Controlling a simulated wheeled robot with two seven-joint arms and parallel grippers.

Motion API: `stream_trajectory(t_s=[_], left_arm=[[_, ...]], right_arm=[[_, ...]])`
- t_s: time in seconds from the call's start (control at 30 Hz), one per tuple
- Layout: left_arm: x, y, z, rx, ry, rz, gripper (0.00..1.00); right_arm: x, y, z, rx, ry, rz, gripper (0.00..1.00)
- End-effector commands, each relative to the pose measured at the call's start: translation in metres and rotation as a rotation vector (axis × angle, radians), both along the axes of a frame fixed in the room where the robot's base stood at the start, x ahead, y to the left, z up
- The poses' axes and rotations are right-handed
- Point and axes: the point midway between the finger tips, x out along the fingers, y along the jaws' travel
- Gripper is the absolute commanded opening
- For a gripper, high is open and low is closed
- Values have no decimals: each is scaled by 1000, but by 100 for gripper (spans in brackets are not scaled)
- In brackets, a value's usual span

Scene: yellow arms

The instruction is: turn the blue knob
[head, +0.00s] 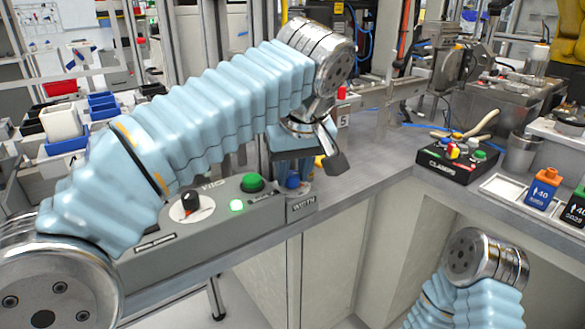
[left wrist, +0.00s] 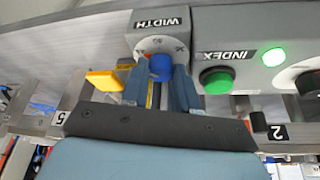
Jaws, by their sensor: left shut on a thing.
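The blue knob (head: 292,181) is on a small grey WIDTH panel (head: 302,207) at the bench's front edge. My right gripper is not in view; only part of my right arm shows at lower right.
Left of the knob, the INDEX panel has a green button (head: 252,182), a lit green lamp (head: 236,205) and a black-and-white dial (head: 190,203). A yellow part (left wrist: 104,79) is close beside the gripper. A CLAMPS box (head: 455,160) stands farther right; bench between is clear.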

Motion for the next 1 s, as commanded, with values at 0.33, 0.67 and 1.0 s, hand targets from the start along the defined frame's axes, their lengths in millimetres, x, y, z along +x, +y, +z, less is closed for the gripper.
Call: stream_trajectory(t_s=[0.33, 0.67, 1.0], left_arm=[[0, 0, 1, -1, -1, 19, 0], [0, 0, 0, -1, 0, 18, 54], [0, 0, 0, 1, 1, 19, 55]], right_arm=[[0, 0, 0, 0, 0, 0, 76], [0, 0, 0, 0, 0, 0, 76], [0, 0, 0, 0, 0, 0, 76]])
